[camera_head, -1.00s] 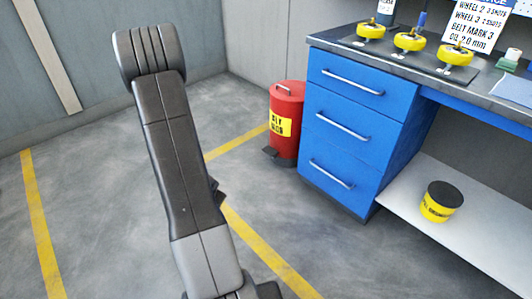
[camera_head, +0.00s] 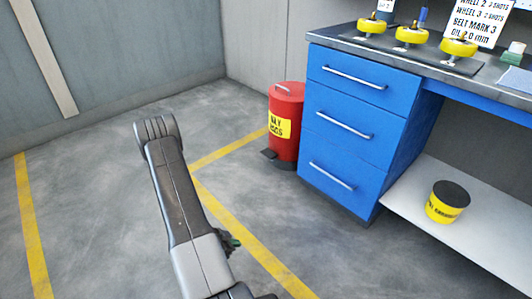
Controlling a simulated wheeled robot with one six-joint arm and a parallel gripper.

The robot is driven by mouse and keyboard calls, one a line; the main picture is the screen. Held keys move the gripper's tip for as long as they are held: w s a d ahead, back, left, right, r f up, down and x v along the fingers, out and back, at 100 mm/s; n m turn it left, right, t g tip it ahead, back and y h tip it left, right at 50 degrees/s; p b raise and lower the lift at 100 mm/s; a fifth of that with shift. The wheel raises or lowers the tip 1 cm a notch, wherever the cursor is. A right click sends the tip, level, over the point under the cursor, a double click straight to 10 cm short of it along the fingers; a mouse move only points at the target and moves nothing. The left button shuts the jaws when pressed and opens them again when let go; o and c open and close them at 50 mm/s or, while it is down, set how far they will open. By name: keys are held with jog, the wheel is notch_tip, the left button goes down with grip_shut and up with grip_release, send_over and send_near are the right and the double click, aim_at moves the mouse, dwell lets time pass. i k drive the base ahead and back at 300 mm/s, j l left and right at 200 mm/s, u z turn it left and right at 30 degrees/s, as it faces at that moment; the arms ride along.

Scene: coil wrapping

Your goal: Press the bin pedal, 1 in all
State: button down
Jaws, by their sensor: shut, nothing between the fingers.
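The red bin (camera_head: 286,140) with a yellow label stands upright on the floor, left of the blue drawer cabinet. Its lid (camera_head: 287,90) looks closed. The dark pedal (camera_head: 268,154) sticks out low at the bin's front left, close to the floor. Nothing touches it. My arm rises from the bottom of the picture, left of the bin and apart from it. A small dark part with a bit of green shows behind the arm's right edge. I cannot make out my gripper's fingers; the arm hides them.
The blue drawer cabinet (camera_head: 345,130) stands close to the bin's right under the workbench. Yellow wheels (camera_head: 411,36) stand on the bench top. A yellow tub with a black lid (camera_head: 447,203) sits on the low shelf (camera_head: 480,240). The floor before the bin is clear, with yellow lines.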

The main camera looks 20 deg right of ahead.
aim_at(268, 153)
jog(key=i+l+u, duration=0.2)
jog(key=i+l, duration=1.6)
jog(key=i, duration=0.1)
